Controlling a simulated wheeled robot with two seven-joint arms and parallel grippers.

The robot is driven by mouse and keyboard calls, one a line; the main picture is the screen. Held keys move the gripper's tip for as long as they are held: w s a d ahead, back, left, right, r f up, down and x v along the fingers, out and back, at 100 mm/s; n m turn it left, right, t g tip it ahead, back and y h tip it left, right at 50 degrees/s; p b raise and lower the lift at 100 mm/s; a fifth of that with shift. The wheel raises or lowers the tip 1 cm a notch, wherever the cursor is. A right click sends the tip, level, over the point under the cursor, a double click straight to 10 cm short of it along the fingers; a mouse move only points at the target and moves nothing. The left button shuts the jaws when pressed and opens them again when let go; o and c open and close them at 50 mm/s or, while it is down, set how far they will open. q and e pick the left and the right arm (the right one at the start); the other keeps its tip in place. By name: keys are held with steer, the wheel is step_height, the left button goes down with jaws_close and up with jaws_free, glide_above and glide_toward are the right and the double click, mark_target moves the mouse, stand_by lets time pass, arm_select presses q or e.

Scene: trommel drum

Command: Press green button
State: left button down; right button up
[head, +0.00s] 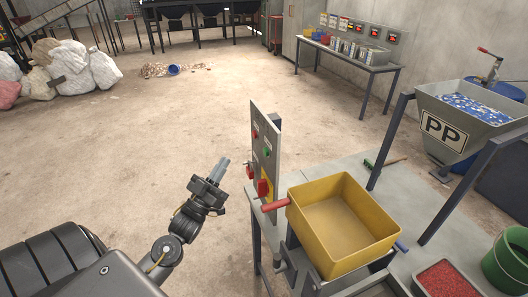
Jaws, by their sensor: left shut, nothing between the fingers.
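A grey upright control panel (265,135) stands at the left end of the workbench, seen nearly edge-on. A small green button (267,152) shows on its face, with a small red one above it and larger red controls (264,188) on yellow below. My left gripper (223,167) is shut and empty. In the picture it is left of the panel, at about the height of the lower controls, with a visible gap to the panel. It does not appear to touch any button. My right gripper is not in view.
A yellow tub (344,262) with a red handle (275,204) and a blue handle stands right of the panel. A PP hopper (447,128), a red pellet tray (446,280) and a green bucket (505,262) are farther right.

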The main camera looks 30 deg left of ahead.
mark_target(266, 152)
arm_select(q)
steer(key=shift+w, duration=0.1)
steer(key=w+d+b, duration=0.1)
steer(key=w+d, duration=0.4)
steer(key=w, duration=0.2)
stand_by(0.4)
steer(key=shift+w, duration=0.1)
stand_by(1.9)
steer(key=shift+w+d, duration=0.25)
steer(key=shift+w, duration=0.05)
